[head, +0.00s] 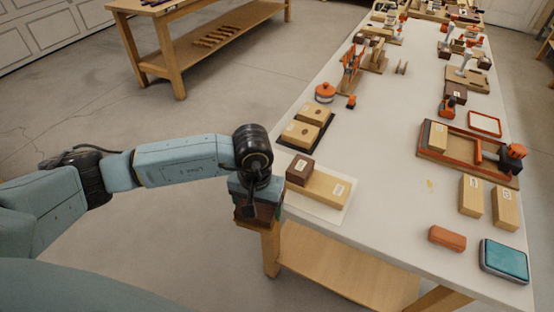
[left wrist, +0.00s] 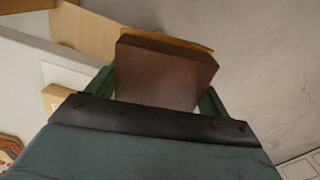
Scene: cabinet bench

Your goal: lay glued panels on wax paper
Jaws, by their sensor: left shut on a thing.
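My left gripper (head: 258,208) is at the near left edge of the bench. It is shut on a dark brown block (left wrist: 165,72), which shows between the two green fingers in the left wrist view. In the head view most of this block is hidden by the gripper. A white sheet, which looks like the wax paper (head: 338,216), lies on the bench just right of the gripper. On it rests a light wooden panel (head: 328,188) with a label, and another brown block (head: 299,170) sits at its left end. My right gripper is not in view.
Two wooden blocks (head: 300,133) lie on a dark mat behind the sheet. To the right are an orange-rimmed tray (head: 440,153), labelled wooden blocks (head: 471,196), an orange block (head: 447,238) and a teal-topped box (head: 504,260). The bench middle (head: 385,200) is clear.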

